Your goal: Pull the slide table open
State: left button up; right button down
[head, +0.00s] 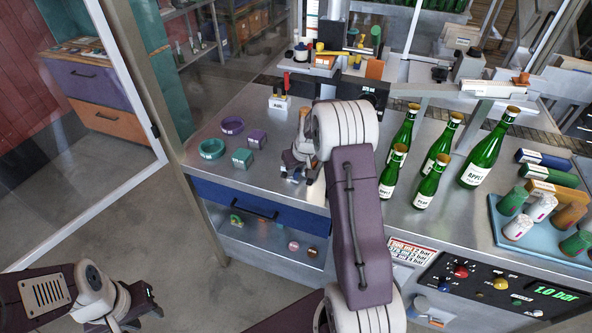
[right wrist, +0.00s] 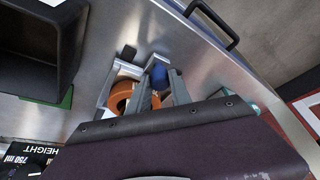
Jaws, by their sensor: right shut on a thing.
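My right gripper (head: 297,172) reaches down to the front edge of the steel bench, left of the bottles. In the right wrist view its two fingers (right wrist: 158,90) are shut on a blue knob (right wrist: 159,76). The knob sits at the small grey metal slide table (right wrist: 104,92), which has an orange ring (right wrist: 121,98) beside the fingers. In the head view my arm and gripper hide most of the slide table, so how far it is open cannot be told. My left gripper (head: 132,308) hangs low at the bottom left, away from the bench; its finger gap is unclear.
Green bottles (head: 432,181) stand just right of my right arm. A teal ring (head: 211,149) and a purple ring (head: 232,126) lie on the bench to the left. A blue drawer (head: 262,211) is below. A blue tray (head: 507,238) with capsules is at right.

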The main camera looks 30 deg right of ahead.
jog(key=shift+w, duration=0.1)
jog(key=c, duration=1.2)
grip_release()
jog(key=b+v, duration=0.1)
jog(key=v, duration=0.8)
jog(key=shift+d, duration=0.1)
